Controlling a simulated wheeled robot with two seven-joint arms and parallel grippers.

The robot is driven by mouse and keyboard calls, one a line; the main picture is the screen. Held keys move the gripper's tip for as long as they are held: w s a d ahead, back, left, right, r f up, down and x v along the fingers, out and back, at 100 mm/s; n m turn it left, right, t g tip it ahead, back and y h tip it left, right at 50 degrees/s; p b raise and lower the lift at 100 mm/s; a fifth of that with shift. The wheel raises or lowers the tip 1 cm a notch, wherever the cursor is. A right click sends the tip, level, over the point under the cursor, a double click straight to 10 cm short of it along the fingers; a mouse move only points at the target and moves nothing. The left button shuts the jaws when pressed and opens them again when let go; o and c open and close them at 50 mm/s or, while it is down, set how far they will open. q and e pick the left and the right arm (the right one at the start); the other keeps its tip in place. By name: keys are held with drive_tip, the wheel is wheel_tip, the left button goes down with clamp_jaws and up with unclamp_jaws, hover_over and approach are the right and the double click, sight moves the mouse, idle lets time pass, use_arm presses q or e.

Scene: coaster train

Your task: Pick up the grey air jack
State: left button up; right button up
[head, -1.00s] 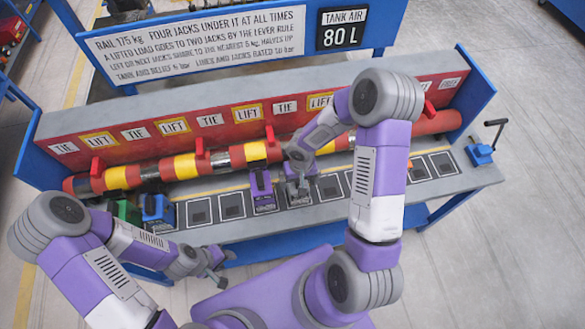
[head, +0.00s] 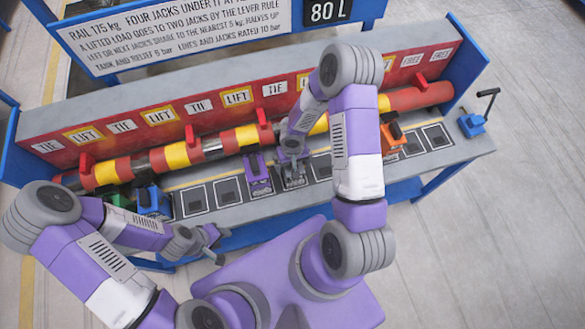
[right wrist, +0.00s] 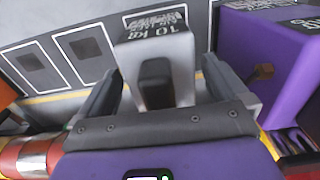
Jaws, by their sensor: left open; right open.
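In the head view my right gripper (head: 292,158) is over the bench pad where the jack stands, hiding most of the jack. My left gripper (head: 212,243) is open and empty in front of the bench's front edge.
A purple jack (head: 257,168) stands close left of the grey one. An orange jack (head: 391,138) is to the right, partly behind my arm. Blue (head: 151,200) and green (head: 116,200) jacks stand at the left end. The striped rail (head: 210,148) runs behind.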

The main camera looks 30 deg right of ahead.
drive_tip(key=shift+w, duration=0.15)
drive_tip(key=c, duration=1.8)
